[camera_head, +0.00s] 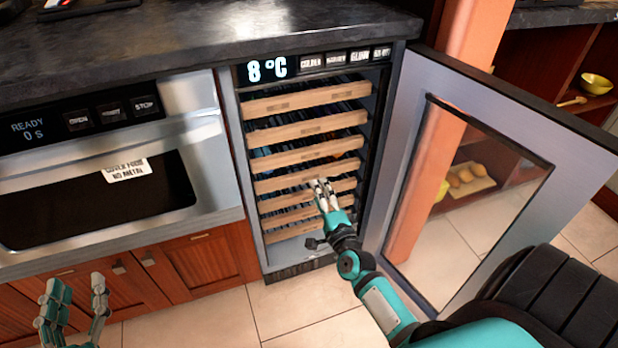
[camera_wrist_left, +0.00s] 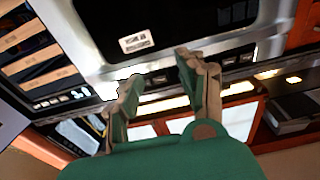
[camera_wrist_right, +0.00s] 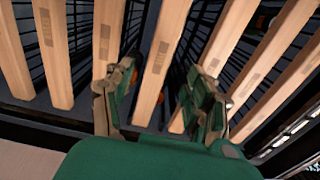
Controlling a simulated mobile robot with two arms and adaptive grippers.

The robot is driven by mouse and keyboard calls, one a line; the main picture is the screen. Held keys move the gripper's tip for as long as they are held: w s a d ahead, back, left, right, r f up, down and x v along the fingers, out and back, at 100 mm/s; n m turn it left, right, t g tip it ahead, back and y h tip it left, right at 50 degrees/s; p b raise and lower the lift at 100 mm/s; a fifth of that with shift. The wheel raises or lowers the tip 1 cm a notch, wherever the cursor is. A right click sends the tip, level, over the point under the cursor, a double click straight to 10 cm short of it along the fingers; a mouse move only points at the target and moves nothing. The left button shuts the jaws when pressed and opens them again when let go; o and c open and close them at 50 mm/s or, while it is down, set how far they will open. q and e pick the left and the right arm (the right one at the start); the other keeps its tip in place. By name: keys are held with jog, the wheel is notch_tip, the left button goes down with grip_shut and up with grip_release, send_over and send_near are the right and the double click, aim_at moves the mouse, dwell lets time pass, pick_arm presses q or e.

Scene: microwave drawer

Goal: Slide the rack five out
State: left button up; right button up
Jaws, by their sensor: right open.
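The cooler (camera_head: 232,150) stands open, with wooden-fronted racks stacked inside. The fifth rack front from the top (camera_head: 278,202) is partly behind my right gripper (camera_head: 322,188). All rack fronts look pushed in and level with each other. My right gripper is open in front of the lower-middle racks. In the right wrist view its fingers (camera_wrist_right: 158,108) stand apart, with one wooden front (camera_wrist_right: 165,55) showing between them and another (camera_wrist_right: 108,35) behind the left finger. I cannot tell whether they touch wood. My left gripper (camera_head: 75,298) is open and empty, low at the left; it also shows in the left wrist view (camera_wrist_left: 160,75).
The glass door (camera_head: 470,190) is swung wide to the right, beside my right arm. A microwave drawer (camera_head: 90,190) is to the left, above wooden cabinets (camera_head: 200,262). A dark counter (camera_head: 200,35) runs above. Tiled floor (camera_head: 300,310) is clear in front.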

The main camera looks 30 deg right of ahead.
aim_at(310, 178)
jog(key=b+x, duration=0.1)
jog(key=x, duration=0.6)
jog(key=shift+w+f, duration=0.1)
pick_arm(q)
notch_tip(310, 178, up, 8)
jog(key=s+t+h, duration=0.1)
jog(key=s+t, duration=0.1)
jog(key=t, duration=0.3)
jog(key=shift+s+d+f+h+b, duration=0.15)
jog(key=shift+d+f+h+b, duration=0.15)
jog(key=shift+h, duration=0.1)
pick_arm(e)
jog(key=shift+w+d, duration=0.15)
jog(key=shift+w, duration=0.3)
grip_shut()
